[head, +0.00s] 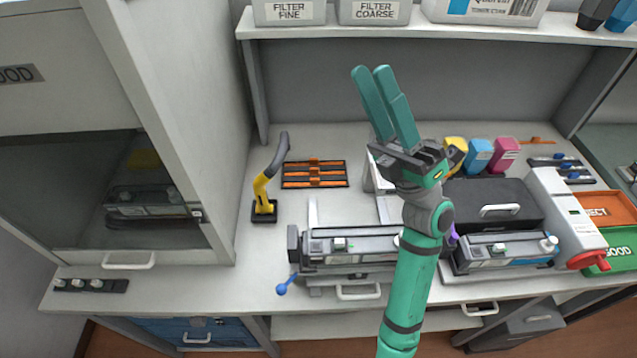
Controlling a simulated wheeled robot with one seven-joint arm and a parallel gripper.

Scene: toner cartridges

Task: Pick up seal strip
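Several orange strips, which look like the seal strips, lie in a black rack (286,174) on the bench, left of my arm; one is the middle orange strip (314,173). My gripper (371,72) is raised above the bench, its teal fingers pointing up and away in the picture. A narrow gap shows between the fingers and nothing is in it. The gripper is apart from the rack, up and to its right. My forearm hides part of the bench behind it.
A yellow and grey curved tool (264,195) stands just left of the rack. Toner cartridges (350,247) lie along the front. Colored bottles (479,155), a black case (490,203) and red and green bins (610,262) are right. A shelf (400,27) overhangs the back.

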